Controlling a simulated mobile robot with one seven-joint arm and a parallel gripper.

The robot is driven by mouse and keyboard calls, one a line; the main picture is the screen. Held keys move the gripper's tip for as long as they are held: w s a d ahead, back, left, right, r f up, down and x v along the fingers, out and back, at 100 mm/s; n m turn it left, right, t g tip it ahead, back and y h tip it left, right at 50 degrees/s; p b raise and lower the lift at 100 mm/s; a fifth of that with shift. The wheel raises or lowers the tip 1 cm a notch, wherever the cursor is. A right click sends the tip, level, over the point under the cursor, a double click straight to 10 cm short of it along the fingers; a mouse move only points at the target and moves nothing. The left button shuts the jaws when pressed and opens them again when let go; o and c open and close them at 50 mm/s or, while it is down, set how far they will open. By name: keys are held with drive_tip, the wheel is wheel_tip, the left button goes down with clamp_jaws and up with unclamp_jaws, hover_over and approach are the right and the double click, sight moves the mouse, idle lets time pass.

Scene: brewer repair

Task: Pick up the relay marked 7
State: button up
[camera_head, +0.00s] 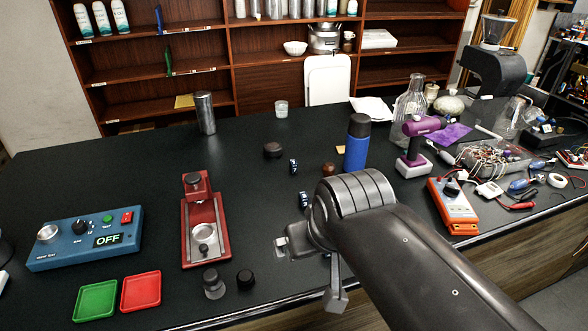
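Two small dark blue pieces with white marks, which look like relays, lie on the black bench in the head view. One relay (293,167) is farther back, and the other relay (304,199) is nearer, just left of my wrist. Their markings are too small to read, so I cannot tell which is marked 7. My gripper (309,272) is in front of the nearer relay, with its two fingers spread apart. No held object shows between them. My arm and wrist hide part of the bench to the right.
A blue bottle (357,143) and purple drill (416,148) stand behind my arm. A red press (204,231), blue control box reading OFF (84,238), green tray (96,301) and red tray (141,291) are left. An orange meter (453,206) is right. Bench between press and relays is clear.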

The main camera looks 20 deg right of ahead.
drive_tip(key=shift+c, duration=0.2)
drive_tip(key=c, duration=1.2)
drive_tip(key=shift+o, duration=0.2)
drive_tip(key=w+d+r+g, duration=0.1)
drive_tip(key=w+r, duration=0.5)
drive_tip(key=w, duration=0.4)
drive_tip(key=g, duration=0.5)
hover_over(294, 161)
wheel_tip(294, 161, down, 10)
wheel_tip(294, 161, down, 11)
drive_tip(key=shift+s+a+r, duration=0.1)
